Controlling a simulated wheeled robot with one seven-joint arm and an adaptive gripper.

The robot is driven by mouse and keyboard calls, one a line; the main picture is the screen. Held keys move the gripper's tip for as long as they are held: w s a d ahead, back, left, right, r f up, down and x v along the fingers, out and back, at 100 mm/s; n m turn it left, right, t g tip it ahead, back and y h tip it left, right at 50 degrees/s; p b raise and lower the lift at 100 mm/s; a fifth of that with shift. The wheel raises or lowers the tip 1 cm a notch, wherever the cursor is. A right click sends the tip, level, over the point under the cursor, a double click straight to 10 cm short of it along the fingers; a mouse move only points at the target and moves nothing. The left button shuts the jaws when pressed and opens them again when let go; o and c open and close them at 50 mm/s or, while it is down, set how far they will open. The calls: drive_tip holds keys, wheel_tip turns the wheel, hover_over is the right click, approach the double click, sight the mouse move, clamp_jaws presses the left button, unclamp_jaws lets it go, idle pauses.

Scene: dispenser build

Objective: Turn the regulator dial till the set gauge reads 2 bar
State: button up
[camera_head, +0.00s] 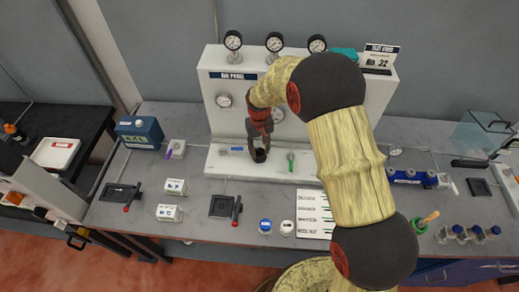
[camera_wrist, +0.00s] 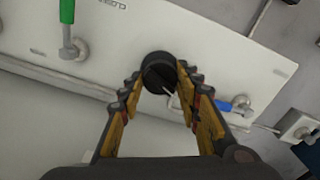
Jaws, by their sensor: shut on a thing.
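The black regulator dial (camera_head: 260,155) stands on the white base ledge of the air panel (camera_head: 285,168). In the wrist view the dial (camera_wrist: 157,70) is round, with a pale pointer mark towards the lower right. My gripper (camera_head: 259,147) comes down over the dial from above. In the wrist view my gripper (camera_wrist: 158,80) has a finger on each side of the dial and is shut on it.
A blue-handled valve (camera_head: 236,149) and a green-handled valve (camera_head: 291,160) flank the dial closely. Three gauges, one being the left gauge (camera_head: 233,41), stand on top of the panel. A card (camera_head: 313,214) and small jars lie in front. My arm hides the panel's right part.

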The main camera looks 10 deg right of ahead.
sight(259, 149)
drive_tip(key=o, duration=1.2)
drive_tip(key=shift+c, duration=0.2)
wheel_tip(259, 149, up, 12)
idle(0.4)
